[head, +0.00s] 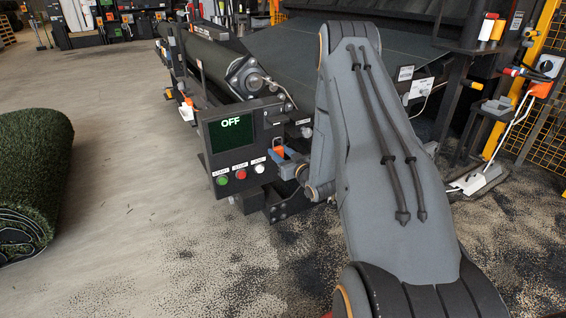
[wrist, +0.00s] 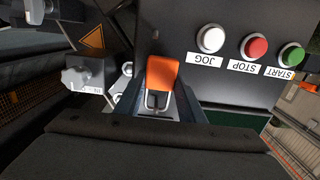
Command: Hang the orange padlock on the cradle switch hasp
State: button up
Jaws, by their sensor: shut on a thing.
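The orange padlock (wrist: 163,73) is between the fingers of my gripper (wrist: 157,98), which is shut on it. Its metal shackle points toward the bottom of the wrist view. In the head view the padlock (head: 277,150) shows as a small orange patch at the right side of the control panel, with my gripper (head: 287,164) just behind it. A grey rotary switch with a knob (wrist: 78,77) and a small label is left of the padlock in the wrist view, apart from it. I take this for the cradle switch; its hasp hole is not clear.
The dark control panel (head: 211,165) has an OFF screen (head: 231,134) and START, STOP and JOG buttons (wrist: 254,47). A roller machine (head: 215,62) stands behind it. A turf roll (head: 32,180) lies at far left, with open floor (head: 115,170) between.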

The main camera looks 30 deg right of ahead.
jog(key=shift+f, duration=0.1)
jog(key=o, duration=1.2)
